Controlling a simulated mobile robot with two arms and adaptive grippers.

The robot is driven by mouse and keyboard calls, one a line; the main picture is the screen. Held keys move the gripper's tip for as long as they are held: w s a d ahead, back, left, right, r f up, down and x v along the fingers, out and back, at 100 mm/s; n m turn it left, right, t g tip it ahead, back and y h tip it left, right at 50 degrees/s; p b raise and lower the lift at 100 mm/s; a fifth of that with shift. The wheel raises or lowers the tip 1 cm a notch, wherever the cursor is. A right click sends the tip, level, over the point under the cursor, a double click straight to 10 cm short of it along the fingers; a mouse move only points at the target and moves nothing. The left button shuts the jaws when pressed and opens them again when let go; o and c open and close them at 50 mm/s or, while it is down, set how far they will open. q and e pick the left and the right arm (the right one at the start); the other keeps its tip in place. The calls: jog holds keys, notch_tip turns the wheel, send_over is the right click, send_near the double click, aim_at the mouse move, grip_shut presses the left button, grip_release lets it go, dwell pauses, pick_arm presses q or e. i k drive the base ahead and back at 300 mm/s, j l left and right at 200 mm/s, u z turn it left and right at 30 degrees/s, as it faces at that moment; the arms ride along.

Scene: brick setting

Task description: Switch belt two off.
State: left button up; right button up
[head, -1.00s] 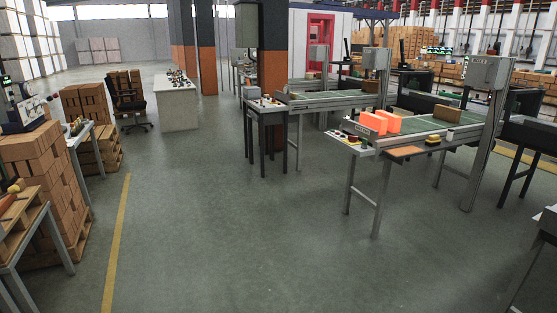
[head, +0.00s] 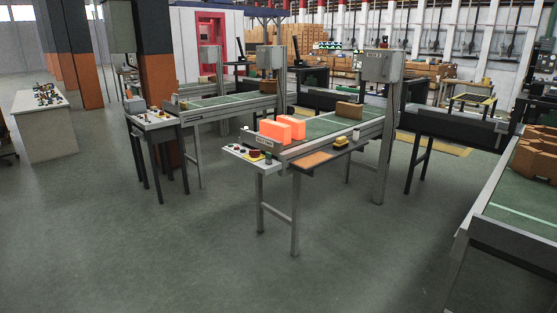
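A conveyor with a green belt (head: 325,125) stands in the middle of the head view. Two glowing orange bricks (head: 275,131) and a brown brick (head: 349,110) lie on it. A control panel (head: 246,154) with small buttons and a red knob (head: 254,153) sits at its near left end. A second green conveyor (head: 225,101) stands behind it to the left, with a small control table (head: 152,120) at its end. A third green conveyor (head: 520,208) is at the right edge. Belt numbers and switch positions are too small to read. Neither gripper is in view.
A yellow and black item (head: 340,142) and an orange board (head: 311,159) lie on the near conveyor's side shelf. A white table (head: 42,120) stands far left. Orange and black pillars (head: 159,80) stand behind. The floor in front is clear.

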aim_at(253, 153)
jog(key=i+l+u, duration=0.35)
jog(key=i+l, duration=0.55)
jog(key=i, duration=0.15)
